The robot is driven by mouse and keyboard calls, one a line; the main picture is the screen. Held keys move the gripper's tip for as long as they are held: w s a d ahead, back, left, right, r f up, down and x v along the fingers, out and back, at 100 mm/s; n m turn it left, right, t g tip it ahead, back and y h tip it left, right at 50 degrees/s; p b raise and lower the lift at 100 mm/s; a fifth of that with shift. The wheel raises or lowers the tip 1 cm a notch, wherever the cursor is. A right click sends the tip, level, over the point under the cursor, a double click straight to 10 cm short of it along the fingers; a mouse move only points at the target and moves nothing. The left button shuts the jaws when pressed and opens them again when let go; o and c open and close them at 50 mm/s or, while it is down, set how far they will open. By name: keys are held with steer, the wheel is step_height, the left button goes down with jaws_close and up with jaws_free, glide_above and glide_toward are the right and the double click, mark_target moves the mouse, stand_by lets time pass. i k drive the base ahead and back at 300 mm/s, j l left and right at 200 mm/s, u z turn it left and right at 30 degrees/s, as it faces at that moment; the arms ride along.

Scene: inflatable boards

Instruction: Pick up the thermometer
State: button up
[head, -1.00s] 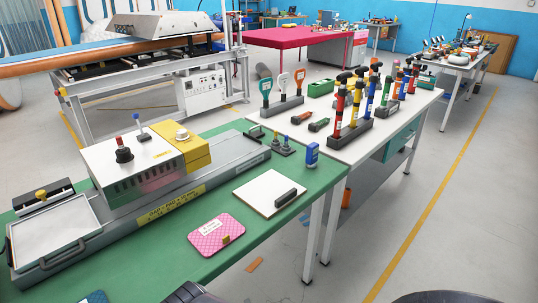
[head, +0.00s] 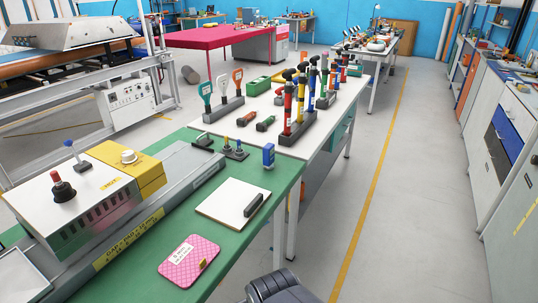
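A small blue handheld device (head: 268,156) with a pale face stands upright near the right edge of the green table. It may be the thermometer; its face is too small to read. No other thing in view is clearly a thermometer. A dark, rounded part of what looks like my own arm (head: 276,288) shows at the bottom edge, in front of the table. My gripper's fingers are not in view, and nothing touches the blue device.
The green table (head: 205,222) also bears a white board with a black bar (head: 254,204), a pink pad (head: 189,261) and a long grey machine with a yellow block (head: 133,168). A white table (head: 230,140) with pumps adjoins behind. Floor (head: 410,200) is free at right.

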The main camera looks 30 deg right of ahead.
mark_target(268, 150)
steer(key=z, duration=0.9)
steer(key=i+l+u, duration=0.85)
steer(key=l+u, duration=0.3)
